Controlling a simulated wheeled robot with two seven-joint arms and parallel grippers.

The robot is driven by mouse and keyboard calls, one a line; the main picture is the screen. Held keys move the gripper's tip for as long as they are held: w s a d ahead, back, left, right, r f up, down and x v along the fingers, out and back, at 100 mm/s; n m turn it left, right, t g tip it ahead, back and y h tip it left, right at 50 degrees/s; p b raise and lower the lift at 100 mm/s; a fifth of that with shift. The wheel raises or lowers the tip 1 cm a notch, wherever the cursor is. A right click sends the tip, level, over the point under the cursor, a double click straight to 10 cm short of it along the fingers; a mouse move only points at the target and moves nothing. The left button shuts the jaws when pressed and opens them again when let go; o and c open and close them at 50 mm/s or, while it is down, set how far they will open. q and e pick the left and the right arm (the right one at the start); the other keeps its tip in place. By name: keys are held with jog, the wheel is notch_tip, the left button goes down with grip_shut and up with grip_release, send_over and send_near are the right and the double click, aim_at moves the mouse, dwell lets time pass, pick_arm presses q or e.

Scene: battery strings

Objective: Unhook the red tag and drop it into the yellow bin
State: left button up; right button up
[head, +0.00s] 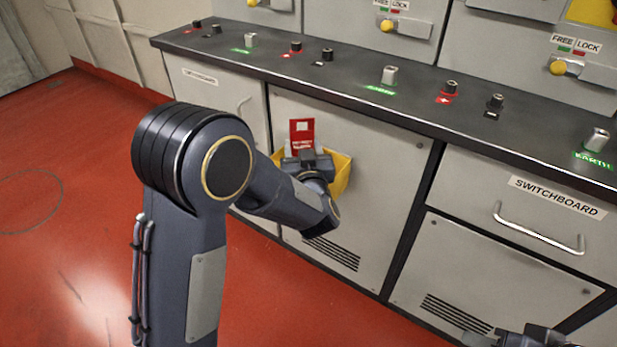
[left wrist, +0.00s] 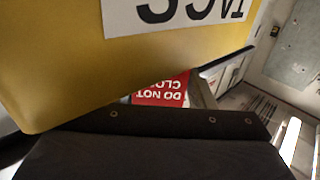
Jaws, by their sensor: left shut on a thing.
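The red tag (head: 302,133) stands upright just above the yellow bin (head: 342,172) in the head view, with a pale patch on its face. My left gripper (head: 306,157) is shut on the tag and reaches in front of the bin, hiding much of it. In the left wrist view the tag (left wrist: 160,91) shows upside-down white lettering, partly hidden behind a dark part of my gripper. The bin's yellow wall (left wrist: 110,65) with a white label fills the upper left there. I cannot tell whether the tag touches the bin. Part of my right gripper (head: 535,337) shows at the bottom edge.
The bin hangs on the front of a grey cabinet (head: 385,150). A dark countertop (head: 350,72) above carries several terminals with red, black and green labels. A metal handle (head: 540,235) sticks out at the right. The red floor (head: 60,200) is clear at the left.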

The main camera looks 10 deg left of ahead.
pick_arm(q)
jog(key=o, duration=1.1)
jog(key=p+v, duration=0.1)
jog(key=v, duration=0.7)
jog(key=shift+w+a, duration=0.1)
jog(key=shift+a, duration=0.05)
